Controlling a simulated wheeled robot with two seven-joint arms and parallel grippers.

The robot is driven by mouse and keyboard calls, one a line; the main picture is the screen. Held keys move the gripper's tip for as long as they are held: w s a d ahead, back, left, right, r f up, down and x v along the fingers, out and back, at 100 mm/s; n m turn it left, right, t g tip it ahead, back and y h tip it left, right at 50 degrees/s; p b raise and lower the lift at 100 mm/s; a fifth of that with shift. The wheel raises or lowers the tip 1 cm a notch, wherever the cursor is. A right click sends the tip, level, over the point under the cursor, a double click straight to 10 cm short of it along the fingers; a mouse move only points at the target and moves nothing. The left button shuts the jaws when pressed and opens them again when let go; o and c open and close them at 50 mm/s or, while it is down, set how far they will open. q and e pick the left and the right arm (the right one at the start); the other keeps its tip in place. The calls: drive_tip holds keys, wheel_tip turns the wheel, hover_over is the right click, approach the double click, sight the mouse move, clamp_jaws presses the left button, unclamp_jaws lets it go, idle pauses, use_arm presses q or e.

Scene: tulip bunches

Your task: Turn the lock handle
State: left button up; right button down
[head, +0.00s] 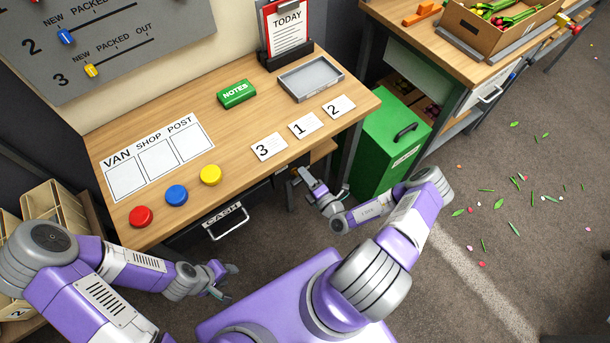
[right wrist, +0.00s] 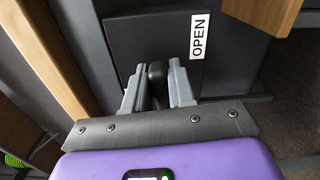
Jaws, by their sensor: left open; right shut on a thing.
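The lock handle (right wrist: 156,72) is a short dark lever on a dark panel (right wrist: 130,35) in the right wrist view. A white label reading OPEN (right wrist: 199,36) is on the panel, turned sideways, to the right of the handle. My right gripper (right wrist: 158,88) is shut on the handle, one finger on each side. In the head view my right gripper (head: 306,180) reaches below the front edge of the wooden desk; I cannot make out the handle there. My left gripper (head: 227,276) is open and empty, low in front of the desk.
The desk (head: 235,140) holds number cards, a green NOTES box (head: 237,94), a grey tray (head: 311,79) and coloured buttons. A drawer marked CASH (head: 226,220) is under it. A green bin (head: 385,145) stands to the right of my right gripper.

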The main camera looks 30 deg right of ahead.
drive_tip(key=shift+f+m, duration=0.1)
drive_tip(key=shift+m, duration=0.4)
drive_tip(key=c, duration=1)
unclamp_jaws()
drive_tip(key=shift+c, duration=0.2)
drive_tip(key=shift+s, duration=0.1)
drive_tip(key=s+p, duration=0.1)
drive_tip(key=s, duration=0.6)
drive_tip(key=shift+s+d, duration=0.25)
drive_tip(key=shift+d, duration=0.05)
